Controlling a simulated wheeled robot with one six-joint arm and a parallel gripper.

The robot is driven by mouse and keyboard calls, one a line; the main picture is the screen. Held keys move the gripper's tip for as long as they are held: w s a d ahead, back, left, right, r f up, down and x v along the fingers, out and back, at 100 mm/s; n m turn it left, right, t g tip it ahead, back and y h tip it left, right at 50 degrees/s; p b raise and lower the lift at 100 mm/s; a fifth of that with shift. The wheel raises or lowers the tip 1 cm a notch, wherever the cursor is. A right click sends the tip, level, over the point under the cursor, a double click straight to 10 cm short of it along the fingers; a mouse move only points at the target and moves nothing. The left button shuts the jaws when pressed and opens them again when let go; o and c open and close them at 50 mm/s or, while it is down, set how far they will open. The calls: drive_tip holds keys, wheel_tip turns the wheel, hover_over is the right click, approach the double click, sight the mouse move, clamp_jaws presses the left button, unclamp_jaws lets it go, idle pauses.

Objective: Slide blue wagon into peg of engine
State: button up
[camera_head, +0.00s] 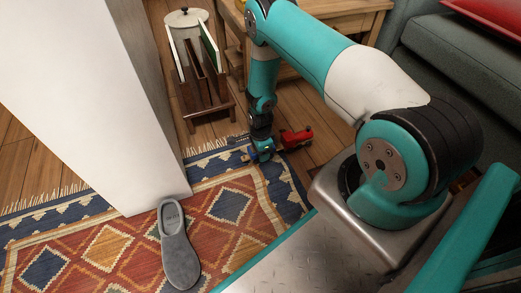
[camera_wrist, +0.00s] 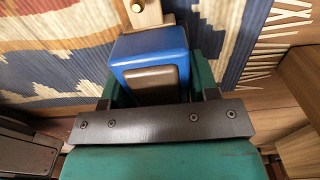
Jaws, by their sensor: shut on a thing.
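My gripper (camera_head: 262,151) reaches down to the far edge of the patterned rug. In the wrist view, its two green fingers (camera_wrist: 154,75) are shut on the sides of the blue wagon (camera_wrist: 150,42). The wagon has a brown raised top, and a pale wooden piece with a brass-coloured knob (camera_wrist: 137,7) shows at its far end. In the head view only a small blue part of the wagon (camera_head: 251,155) shows beside the gripper. The red engine (camera_head: 297,138) stands just right of the gripper, apart from it. Its peg is too small to make out.
A small dark object (camera_head: 238,140) lies left of the gripper. A grey slipper (camera_head: 178,250) lies on the rug (camera_head: 107,247). A white panel (camera_head: 90,80) rises at the left. A wooden rack (camera_head: 200,85) and wooden table (camera_head: 335,22) stand behind, and a grey sofa (camera_head: 440,65) at right.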

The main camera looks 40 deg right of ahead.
drive_tip(key=shift+f, duration=0.3)
drive_tip(key=o, duration=1)
drive_tip(key=shift+o, duration=0.2)
drive_tip(key=shift+r, duration=0.1)
wheel_tip(320, 180, up, 17)
drive_tip(key=p, duration=0.9)
drive_tip(key=shift+r, duration=0.15)
